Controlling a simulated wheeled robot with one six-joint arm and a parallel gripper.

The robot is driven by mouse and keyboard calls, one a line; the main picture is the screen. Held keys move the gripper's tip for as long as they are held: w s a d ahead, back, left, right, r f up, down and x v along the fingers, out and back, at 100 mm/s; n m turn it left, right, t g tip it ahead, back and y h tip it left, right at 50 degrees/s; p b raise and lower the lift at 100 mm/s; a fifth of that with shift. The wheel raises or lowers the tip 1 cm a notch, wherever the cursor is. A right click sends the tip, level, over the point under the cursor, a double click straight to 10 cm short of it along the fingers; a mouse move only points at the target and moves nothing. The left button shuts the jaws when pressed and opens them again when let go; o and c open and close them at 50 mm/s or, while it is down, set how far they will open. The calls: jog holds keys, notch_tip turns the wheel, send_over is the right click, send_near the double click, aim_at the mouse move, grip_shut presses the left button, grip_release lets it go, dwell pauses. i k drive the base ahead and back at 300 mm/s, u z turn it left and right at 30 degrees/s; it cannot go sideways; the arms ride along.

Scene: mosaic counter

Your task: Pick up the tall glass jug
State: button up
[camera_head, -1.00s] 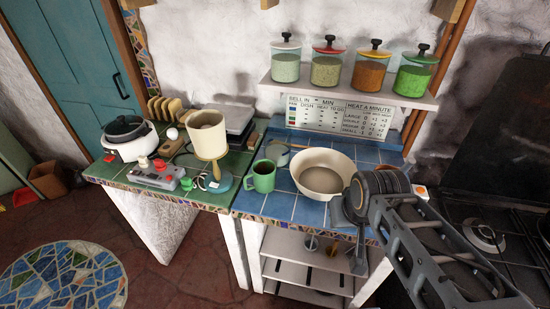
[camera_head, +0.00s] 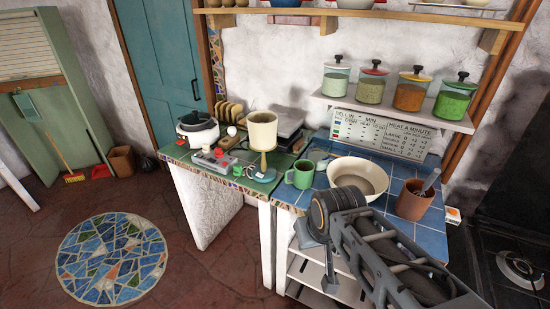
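I cannot make out a tall glass jug in this view. Glass jars with dark-knobbed lids, filled with pale, green and orange contents, stand in a row on the wall shelf; one is the orange-filled jar (camera_head: 409,91). My arm reaches in from the lower right. My gripper (camera_head: 318,262) hangs in front of the blue-tiled counter's front edge, pointing down and away, well below the jars. My own wrist hides part of the counter, and the finger opening cannot be made out. I see nothing held.
The blue-tiled counter (camera_head: 426,238) holds a cream bowl (camera_head: 358,178), green mug (camera_head: 300,174) and terracotta pot with utensils (camera_head: 414,203). The green-tiled counter (camera_head: 184,157) holds a blender-like appliance (camera_head: 262,133) and white cooker (camera_head: 197,130). A stove (camera_head: 518,270) is right. Floor at left is open.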

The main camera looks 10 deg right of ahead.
aim_at(319, 150)
jog(key=u, duration=1.4)
jog(key=i, duration=1.95)
jog(key=z, duration=3.05)
